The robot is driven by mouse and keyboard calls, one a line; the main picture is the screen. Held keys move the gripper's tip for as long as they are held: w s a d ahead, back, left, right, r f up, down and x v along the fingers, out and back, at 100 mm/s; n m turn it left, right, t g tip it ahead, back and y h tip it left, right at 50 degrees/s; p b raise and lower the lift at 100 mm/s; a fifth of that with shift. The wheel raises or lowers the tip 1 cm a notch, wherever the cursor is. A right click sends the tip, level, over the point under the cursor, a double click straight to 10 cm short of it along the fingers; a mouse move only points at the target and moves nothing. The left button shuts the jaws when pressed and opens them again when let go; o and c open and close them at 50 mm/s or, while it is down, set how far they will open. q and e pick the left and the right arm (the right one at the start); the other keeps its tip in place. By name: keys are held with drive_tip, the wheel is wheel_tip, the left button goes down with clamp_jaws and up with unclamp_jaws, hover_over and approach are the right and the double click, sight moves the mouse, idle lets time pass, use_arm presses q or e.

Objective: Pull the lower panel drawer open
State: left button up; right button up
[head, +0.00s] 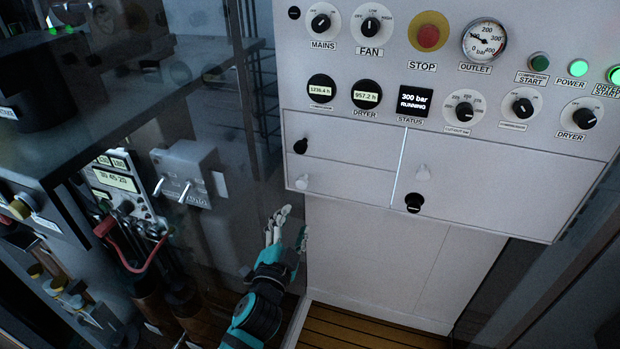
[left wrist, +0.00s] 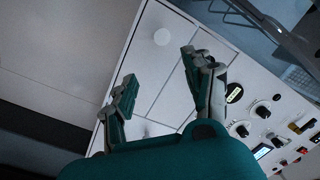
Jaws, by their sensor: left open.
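The lower panel drawer (head: 350,183) is at the bottom left of the white panel, and its front looks flush. Its small white knob (head: 302,182) is near the left edge. A pale round knob, which looks like the same one, shows in the left wrist view (left wrist: 162,37), beyond and between the fingertips. My left gripper (head: 287,229) is open and empty, below the knob and apart from it. Its two spread fingers show in the left wrist view (left wrist: 159,67). My right gripper is not in view.
The upper drawer with a black knob (head: 300,146) sits directly above. A larger front at the right has a white knob (head: 423,171) and a black knob (head: 413,202). Dials and a red stop button (head: 429,36) are higher up. A grey switch box (head: 187,175) stands left of my gripper.

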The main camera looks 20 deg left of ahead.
use_arm(q)
drive_tip(key=w, duration=0.3)
drive_tip(key=p, duration=0.2)
approach(302, 183)
drive_tip(key=w, duration=0.6)
drive_tip(key=shift+w+a, duration=0.1)
drive_tip(key=shift+a, duration=0.1)
drive_tip(key=w, duration=0.3)
drive_tip(key=shift+w+a+f, duration=0.1)
drive_tip(key=shift+w, duration=0.55)
drive_tip(key=c, duration=0.6)
clamp_jaws()
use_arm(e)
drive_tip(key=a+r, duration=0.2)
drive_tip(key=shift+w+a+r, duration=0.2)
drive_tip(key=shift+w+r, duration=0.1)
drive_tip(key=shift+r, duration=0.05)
